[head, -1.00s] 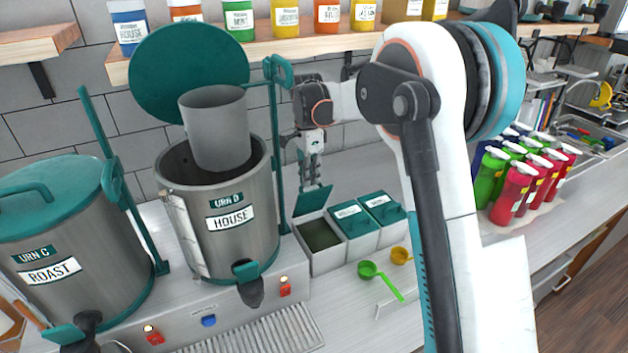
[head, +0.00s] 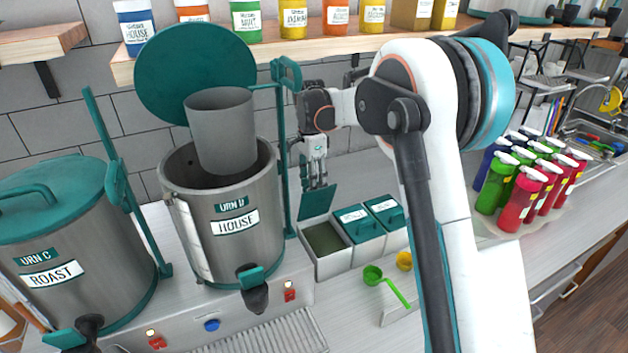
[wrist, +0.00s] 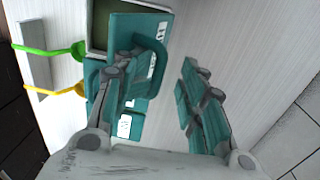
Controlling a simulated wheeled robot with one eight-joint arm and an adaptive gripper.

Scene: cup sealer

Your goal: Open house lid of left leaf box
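The left leaf box (head: 332,267) stands at the left of a row of boxes beside the House urn, its dark green contents showing. Its teal lid (head: 316,203) is raised, standing steeply at the back edge of the box. In the wrist view, the open box (wrist: 98,27) is at the top left, with the lid's looped handle (wrist: 158,52) beside it. My gripper (head: 316,184) points down just above and behind the lid. In the wrist view, its fingers (wrist: 162,92) are apart with nothing between them. The left finger overlaps the lid and handle; I cannot tell whether they touch.
Two closed leaf boxes, the middle (head: 357,227) and right (head: 385,212), adjoin on the right. A green scoop (head: 374,275) and yellow scoop (head: 404,261) lie in front. The House urn (head: 225,225) stands close left. A shelf of tins (head: 300,51) hangs above.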

